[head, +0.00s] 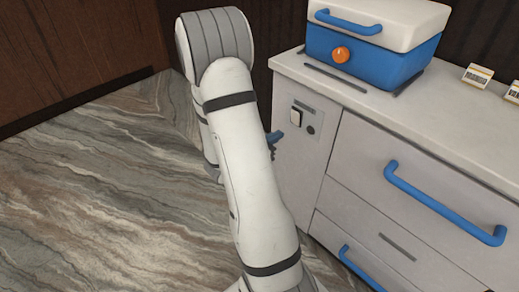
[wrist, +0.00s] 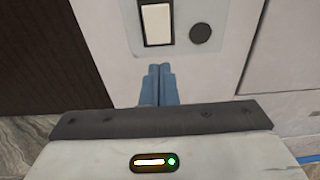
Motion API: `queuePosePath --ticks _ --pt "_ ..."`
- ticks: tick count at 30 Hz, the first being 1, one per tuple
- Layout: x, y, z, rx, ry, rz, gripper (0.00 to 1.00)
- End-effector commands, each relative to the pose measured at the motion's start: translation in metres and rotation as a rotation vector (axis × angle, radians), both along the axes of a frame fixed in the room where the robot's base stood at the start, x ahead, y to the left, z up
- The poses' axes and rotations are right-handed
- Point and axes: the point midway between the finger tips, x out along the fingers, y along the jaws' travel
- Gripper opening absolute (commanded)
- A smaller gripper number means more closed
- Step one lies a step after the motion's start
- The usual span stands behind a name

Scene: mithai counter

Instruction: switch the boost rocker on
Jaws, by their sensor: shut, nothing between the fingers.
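The boost rocker (wrist: 157,24) is a cream-white rectangular switch in a dark frame on a grey plate, at the top of the wrist view. In the head view the rocker (head: 295,117) sits on the narrow left panel of the white counter. A round dark disc (wrist: 200,33) is beside it on the plate. My gripper (wrist: 160,68) is shut, with its blue fingertips together just below the rocker in the picture; I cannot tell whether they touch the panel. In the head view my gripper (head: 275,136) shows partly from behind my arm.
A blue box with a white lid (head: 365,50) and an orange knob (head: 340,55) stands on top. Price cards (head: 477,75) are at the right. The marbled floor (head: 100,200) is clear at left.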

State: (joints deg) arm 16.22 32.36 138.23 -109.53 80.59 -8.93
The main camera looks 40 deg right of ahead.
Motion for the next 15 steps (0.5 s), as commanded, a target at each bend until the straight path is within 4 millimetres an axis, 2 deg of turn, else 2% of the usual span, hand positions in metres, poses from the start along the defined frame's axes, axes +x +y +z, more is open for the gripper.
queuePosePath --ticks 1,6,10,15 --pt "0.0 0.013 0.001 0.0 0.003 0.007 0.0" --pt "-0.002 0.046 -0.003 0.0 0.003 0.006 0.0" --pt "-0.004 0.065 -0.006 -0.001 0.001 0.004 0.0" --pt "-0.006 0.079 -0.008 -0.001 0.001 0.002 0.0"
